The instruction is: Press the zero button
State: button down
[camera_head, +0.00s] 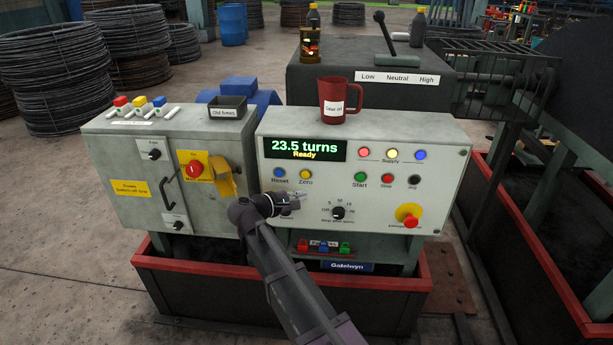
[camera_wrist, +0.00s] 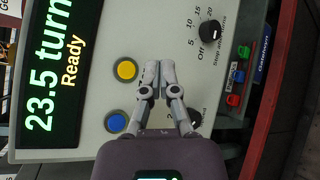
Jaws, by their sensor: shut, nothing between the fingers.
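The yellow zero button (camera_head: 305,174) sits on the light grey control panel (camera_head: 450,160), under the display (camera_head: 304,149) that reads "23.5 turns Ready". The blue reset button (camera_head: 279,173) is to its left. In the wrist view the zero button (camera_wrist: 126,69) is left of my fingertips, and the reset button (camera_wrist: 116,122) is below it in that picture. My gripper (camera_head: 300,196) is shut and empty in front of the panel, just below the zero button. In the wrist view my gripper (camera_wrist: 155,68) has its fingertips together. I cannot tell how far they are from the panel.
Start (camera_head: 360,177), stop (camera_head: 387,178) and black jog (camera_head: 413,181) buttons are farther right, above an emergency stop (camera_head: 410,216). A red mug (camera_head: 336,107) stands on the panel's top.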

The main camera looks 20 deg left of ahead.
send_near(312, 176)
jog(key=shift+s+d+x, duration=0.1)
jog(key=shift+d+x, duration=0.05)
jog(key=shift+x, duration=0.7)
jog(key=shift+s+d+x, duration=0.1)
jog(key=shift+d+x, duration=0.05)
jog(key=shift+x, duration=0.7)
jog(key=shift+s+d+x, duration=0.1)
jog(key=shift+d+x, duration=0.1)
jog(key=shift+x, duration=0.65)
jog(key=shift+w+f, duration=0.1)
jog(key=shift+w, duration=0.05)
jog(key=shift+w, duration=0.25)
jog(key=shift+w+a, duration=0.15)
jog(key=shift+w, duration=0.25)
dwell(0.5)
jog(key=shift+s, duration=0.85)
dwell(0.4)
jog(key=shift+s+d, duration=0.25)
jog(key=shift+s, duration=0.55)
jog(key=shift+s+d, duration=0.25)
jog(key=shift+s, duration=0.55)
jog(key=shift+s+d, duration=0.25)
jog(key=shift+s, duration=0.55)
